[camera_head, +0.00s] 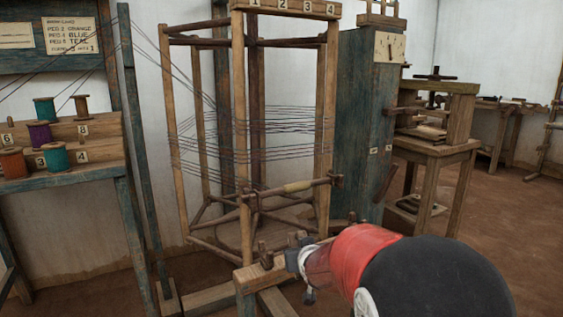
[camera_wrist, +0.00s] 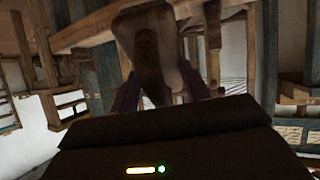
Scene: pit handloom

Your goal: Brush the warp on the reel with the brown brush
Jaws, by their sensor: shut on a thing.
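The warp reel (camera_head: 239,130) is a tall wooden frame left of centre in the head view. Thin dark and reddish warp threads (camera_head: 275,122) run around its middle. In the wrist view, my gripper (camera_wrist: 160,88) is shut on a brown wooden thing, which looks like the brown brush (camera_wrist: 146,38). Its bristles cannot be made out. In the head view, my arm reaches in from the lower right, and its end is low in front of the reel's base, apart from the threads. The gripper's fingers and the brush are not clear there.
A shelf (camera_head: 75,178) with several coloured spools stands at the left. The reel has a crank bar with a pale handle (camera_head: 298,186) low at its front. A blue-green cabinet (camera_head: 356,120) and a wooden stand (camera_head: 437,150) are to the right. Open floor (camera_head: 500,215) lies at the right.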

